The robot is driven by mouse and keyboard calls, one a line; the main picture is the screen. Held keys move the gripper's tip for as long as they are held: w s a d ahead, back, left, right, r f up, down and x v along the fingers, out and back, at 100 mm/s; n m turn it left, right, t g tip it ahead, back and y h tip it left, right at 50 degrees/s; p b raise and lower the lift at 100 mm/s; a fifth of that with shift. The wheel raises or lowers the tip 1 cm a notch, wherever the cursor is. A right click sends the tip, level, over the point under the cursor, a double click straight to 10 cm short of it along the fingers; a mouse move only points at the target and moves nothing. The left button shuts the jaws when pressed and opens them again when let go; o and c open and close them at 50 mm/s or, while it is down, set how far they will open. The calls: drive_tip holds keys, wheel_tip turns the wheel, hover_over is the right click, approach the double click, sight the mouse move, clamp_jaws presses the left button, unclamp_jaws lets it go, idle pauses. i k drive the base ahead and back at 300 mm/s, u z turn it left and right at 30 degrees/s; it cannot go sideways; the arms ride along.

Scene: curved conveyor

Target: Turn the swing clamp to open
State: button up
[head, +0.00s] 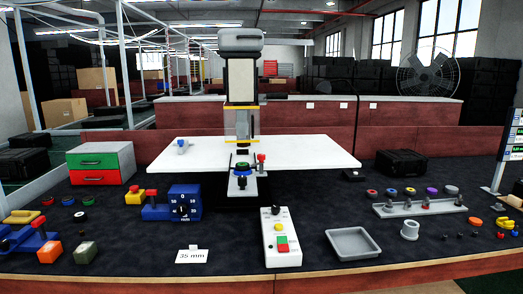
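A bench-top machine (240,80) stands upright at the middle of the bench, with a grey head, a pale column and yellow bands. My gripper is not in view.
A white control box (281,240) with buttons stands in front of the machine. Red and green drawers (100,163) stand at left.

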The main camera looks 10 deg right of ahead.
sight(260, 158)
drive_tip(key=i, duration=0.45)
drive_tip(key=u, duration=0.75)
